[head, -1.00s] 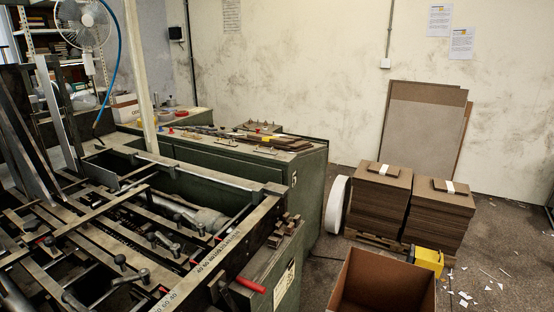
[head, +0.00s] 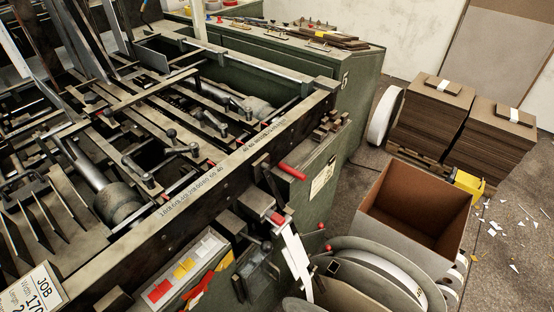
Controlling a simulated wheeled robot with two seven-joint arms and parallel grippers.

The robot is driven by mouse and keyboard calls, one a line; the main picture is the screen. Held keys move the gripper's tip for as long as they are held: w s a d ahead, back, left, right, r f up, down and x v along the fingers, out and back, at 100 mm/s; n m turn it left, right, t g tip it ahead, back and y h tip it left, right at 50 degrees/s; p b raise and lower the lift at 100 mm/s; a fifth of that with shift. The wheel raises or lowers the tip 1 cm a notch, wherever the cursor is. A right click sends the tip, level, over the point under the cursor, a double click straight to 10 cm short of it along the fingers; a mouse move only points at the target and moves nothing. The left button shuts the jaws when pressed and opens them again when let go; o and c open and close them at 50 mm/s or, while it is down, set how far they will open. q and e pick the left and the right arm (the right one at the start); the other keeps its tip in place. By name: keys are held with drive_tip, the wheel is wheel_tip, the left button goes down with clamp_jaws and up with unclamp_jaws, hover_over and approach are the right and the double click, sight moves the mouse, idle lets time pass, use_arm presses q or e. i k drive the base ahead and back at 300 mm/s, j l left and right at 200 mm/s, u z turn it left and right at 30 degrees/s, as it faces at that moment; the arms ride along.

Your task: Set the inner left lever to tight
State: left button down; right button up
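The green feeder machine (head: 185,210) fills the left and middle of the head view. Several small clamp levers with dark round knobs stand on its inner bars. One lever (head: 172,134) and another (head: 193,149) are near the middle, one (head: 148,179) is lower left of them, and one (head: 222,127) is further right. I cannot tell which is the inner left lever, or whether it is tight. Neither of my grippers is in view.
A printed scale (head: 190,190) runs along the front rail. A red handle (head: 292,172) sticks out at the machine's right end. An open cardboard box (head: 415,200) and board stacks (head: 430,105) stand on the floor at right. Round discs (head: 365,275) are at the bottom.

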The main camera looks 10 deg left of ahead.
sight(193, 148)
drive_tip(key=u, duration=1.4)
